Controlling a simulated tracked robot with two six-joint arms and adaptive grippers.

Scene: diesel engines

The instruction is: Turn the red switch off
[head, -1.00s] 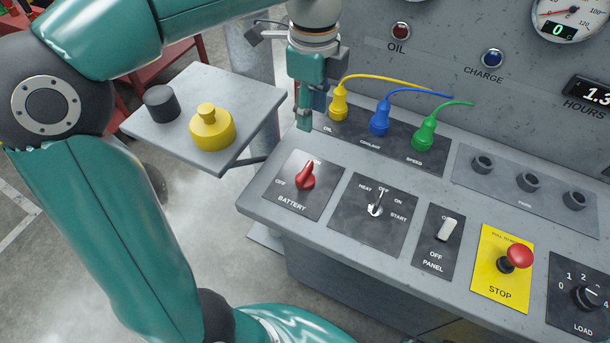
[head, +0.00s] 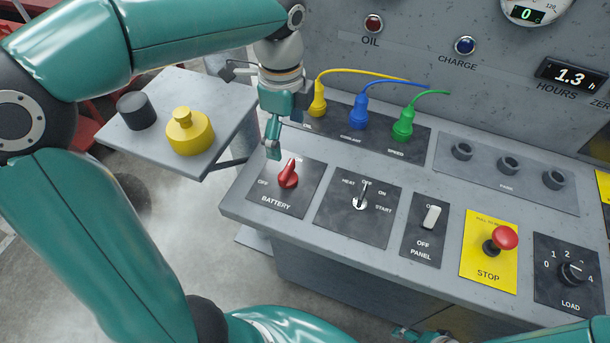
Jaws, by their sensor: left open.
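The red switch (head: 288,176) is a rotary knob on the dark BATTERY plate (head: 276,200) at the left end of the console. Its tip points up, away from the OFF mark at its left, and partly covers the label above. My left gripper (head: 273,150) is open and empty. It points down just above and to the left of the knob, apart from it as far as I can see. At the bottom edge, a cut-off teal and black part (head: 408,333) may belong to my right arm; its jaws cannot be made out.
Right of the switch are a key switch (head: 361,199), a white PANEL rocker (head: 431,217), a red STOP button (head: 504,238) and a LOAD knob (head: 573,273). Yellow, blue and green cable plugs (head: 358,114) stand behind. A side shelf (head: 225,100) holds a yellow knob-shaped piece (head: 190,132).

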